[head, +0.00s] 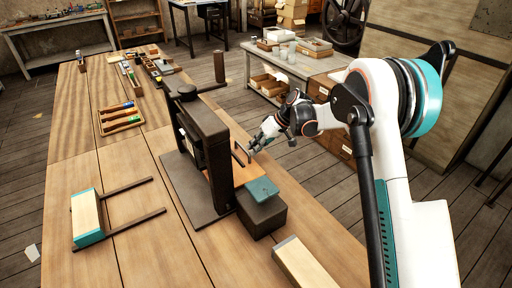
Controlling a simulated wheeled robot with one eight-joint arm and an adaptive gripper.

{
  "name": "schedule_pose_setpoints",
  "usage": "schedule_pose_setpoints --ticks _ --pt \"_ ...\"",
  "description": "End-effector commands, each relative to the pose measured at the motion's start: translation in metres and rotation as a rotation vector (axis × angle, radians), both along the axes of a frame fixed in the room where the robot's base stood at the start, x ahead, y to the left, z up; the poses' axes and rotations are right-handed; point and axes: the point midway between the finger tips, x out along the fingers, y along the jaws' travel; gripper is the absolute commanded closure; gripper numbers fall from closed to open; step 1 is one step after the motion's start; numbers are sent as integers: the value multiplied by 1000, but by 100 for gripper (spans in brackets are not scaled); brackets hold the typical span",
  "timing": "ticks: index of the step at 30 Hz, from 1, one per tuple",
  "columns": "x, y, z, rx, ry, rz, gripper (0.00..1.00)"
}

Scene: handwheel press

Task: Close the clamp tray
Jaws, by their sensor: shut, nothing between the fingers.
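The press (207,150) stands on the bench with a dark upright frame, a flat base and a top arm with an upright handle. A flat orange-brown tray (246,174) sticks out from the press's right side, with a thin dark loop handle (240,154) at its far edge; it looks like the clamp tray. How far it reaches inside is hidden by the frame. My gripper (256,146) is shut and empty, just right of the handle. Whether it touches the handle cannot be told.
A dark block (262,217) with a teal plate (262,189) stands beside the tray's near end. A pale bar (304,263) lies nearer. A pale block with teal trim (87,217) sits on two dark rails at left. A tool tray (120,117) lies farther back.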

Motion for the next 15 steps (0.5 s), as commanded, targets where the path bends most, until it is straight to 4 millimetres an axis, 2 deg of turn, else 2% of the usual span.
schedule_pose_setpoints --ticks 5,12,15 --pt "-7 11 0 0 1 2 100" --pt "-39 58 0 0 -1 3 100" --pt "-47 70 0 0 0 2 100"
